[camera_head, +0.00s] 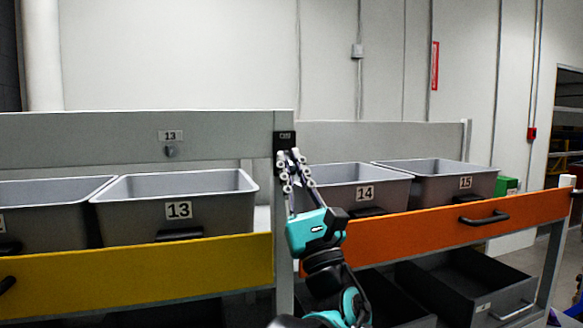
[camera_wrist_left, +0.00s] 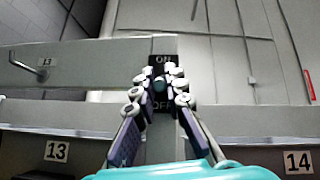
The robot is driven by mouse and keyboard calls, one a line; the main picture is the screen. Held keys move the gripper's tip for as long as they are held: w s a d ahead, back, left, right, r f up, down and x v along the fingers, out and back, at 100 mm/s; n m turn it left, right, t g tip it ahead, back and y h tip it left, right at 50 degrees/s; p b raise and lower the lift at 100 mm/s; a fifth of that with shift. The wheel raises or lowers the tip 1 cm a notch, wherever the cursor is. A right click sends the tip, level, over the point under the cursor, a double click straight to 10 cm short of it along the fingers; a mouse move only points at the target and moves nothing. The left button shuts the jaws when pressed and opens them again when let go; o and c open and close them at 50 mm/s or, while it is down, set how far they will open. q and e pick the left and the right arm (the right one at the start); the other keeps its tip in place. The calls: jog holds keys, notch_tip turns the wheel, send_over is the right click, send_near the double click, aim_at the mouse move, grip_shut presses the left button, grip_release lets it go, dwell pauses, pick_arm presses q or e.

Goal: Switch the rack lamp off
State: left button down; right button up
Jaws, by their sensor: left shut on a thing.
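The rack lamp switch (camera_head: 284,138) is a black plate on the grey upright post between the two racks. In the left wrist view the switch plate (camera_wrist_left: 162,60) reads ON at its top and OFF below. A small dark knob (camera_wrist_left: 160,84) shows in the middle of the plate, between the fingertips. My left gripper (camera_head: 291,158) reaches up to the plate, and in the left wrist view its fingertips (camera_wrist_left: 160,78) are closed in on the knob. The knob's exact position is hard to tell. No lamp can be made out. My right gripper is in neither view.
Grey bins 13 (camera_head: 130,212), 14 (camera_head: 336,200) and 15 (camera_head: 430,189) stand on both sides of the post. A yellow front panel (camera_head: 130,278) and an orange one (camera_head: 450,228) run below them. A small hook (camera_head: 170,151) sticks out under the upper label 13.

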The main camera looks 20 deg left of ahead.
pick_arm(q)
jog(key=c, duration=1.6)
grip_release()
jog(key=shift+o, duration=0.2)
jog(key=v, duration=1.2)
jog(key=shift+f, duration=0.1)
